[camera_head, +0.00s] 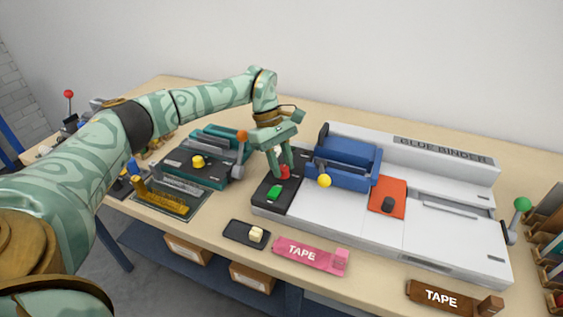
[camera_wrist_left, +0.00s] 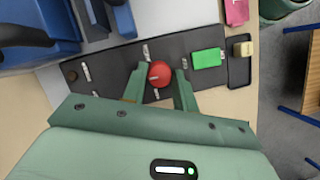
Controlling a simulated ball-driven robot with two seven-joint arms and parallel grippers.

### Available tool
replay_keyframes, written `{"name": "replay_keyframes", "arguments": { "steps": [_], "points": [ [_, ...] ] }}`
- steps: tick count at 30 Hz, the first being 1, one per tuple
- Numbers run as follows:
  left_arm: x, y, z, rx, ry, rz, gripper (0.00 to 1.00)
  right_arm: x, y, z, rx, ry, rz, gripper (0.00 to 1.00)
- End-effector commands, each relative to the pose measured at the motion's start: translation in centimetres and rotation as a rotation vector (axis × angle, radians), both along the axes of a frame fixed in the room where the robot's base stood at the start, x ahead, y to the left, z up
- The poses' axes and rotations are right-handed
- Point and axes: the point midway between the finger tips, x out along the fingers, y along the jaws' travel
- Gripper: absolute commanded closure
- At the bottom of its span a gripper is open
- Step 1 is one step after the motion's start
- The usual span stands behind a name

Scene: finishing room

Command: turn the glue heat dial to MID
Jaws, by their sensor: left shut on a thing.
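The glue binder (camera_head: 440,212) is a long light grey machine on the bench, with a black control panel (camera_head: 292,198) at its left end. The glue heat dial is a red knob (camera_head: 284,172) on this panel. My left gripper (camera_wrist_left: 158,82) reaches down from above and is shut on the red dial, one finger on each side of it in the wrist view. White tick marks (camera_wrist_left: 145,52) show around the dial on the panel, but I cannot read their labels or the dial's setting. My right gripper is not in view.
A green switch (camera_wrist_left: 208,58) sits on the same panel near the dial. A blue clamp (camera_head: 345,160) with a yellow knob stands just right. A teal machine (camera_head: 208,180) is at left. A pink tape holder (camera_head: 308,256) and a small black tray (camera_head: 236,232) lie in front.

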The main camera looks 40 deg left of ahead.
Motion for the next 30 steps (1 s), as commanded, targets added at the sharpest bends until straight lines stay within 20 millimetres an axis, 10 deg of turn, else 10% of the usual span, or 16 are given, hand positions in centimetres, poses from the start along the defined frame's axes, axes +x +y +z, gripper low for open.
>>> {"name": "replay_keyframes", "arguments": {
  "steps": [4, 5, 7, 19, 30],
  "points": [
    [0.1, 0.0, 0.1, 0.000, -0.003, 0.001, 0.94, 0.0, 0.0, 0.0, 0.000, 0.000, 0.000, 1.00],
    [0.1, 0.0, 0.1, 0.000, -0.003, 0.001, 0.69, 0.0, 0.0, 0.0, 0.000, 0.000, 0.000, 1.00],
    [0.0, 0.0, 0.1, 0.001, -0.003, 0.002, 0.50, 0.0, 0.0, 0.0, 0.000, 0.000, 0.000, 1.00],
    [0.1, 0.3, 1.0, 0.001, -0.002, 0.002, 0.50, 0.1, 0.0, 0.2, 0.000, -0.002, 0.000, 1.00],
    [0.9, 3.8, 9.8, 0.002, -0.007, 0.004, 0.50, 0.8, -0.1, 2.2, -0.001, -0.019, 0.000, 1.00]
  ]
}}
